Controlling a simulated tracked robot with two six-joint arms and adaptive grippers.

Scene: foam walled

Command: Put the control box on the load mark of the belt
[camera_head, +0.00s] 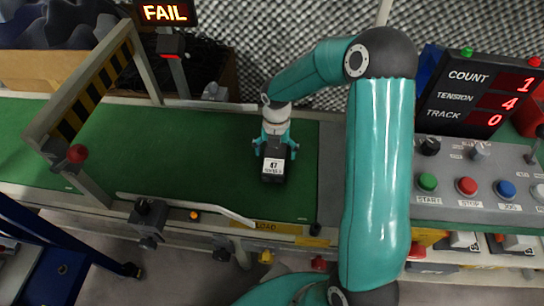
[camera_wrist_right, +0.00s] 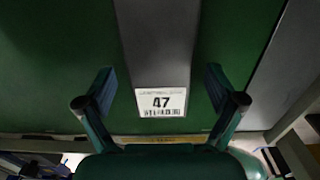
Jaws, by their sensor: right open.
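The control box (camera_head: 272,179) is a dark grey block with a white "47" label, and it appears to lie on the green belt (camera_head: 200,160). It also shows in the right wrist view (camera_wrist_right: 155,45), between the two fingers. My right gripper (camera_head: 275,147) is open over the box, one finger to each side, with gaps visible in the wrist view (camera_wrist_right: 160,95). Part of the box is hidden under the gripper in the head view. A yellow "LOAD" label (camera_head: 265,227) sits on the belt's front edge, below the box in the picture. My left gripper is not in view.
A striped gate (camera_head: 95,85) spans the belt at the left. A bent pale rail (camera_head: 190,205) runs along the belt's front edge. A control panel with buttons (camera_head: 466,186) and a count display (camera_head: 480,95) stand at the right. The belt around the box is clear.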

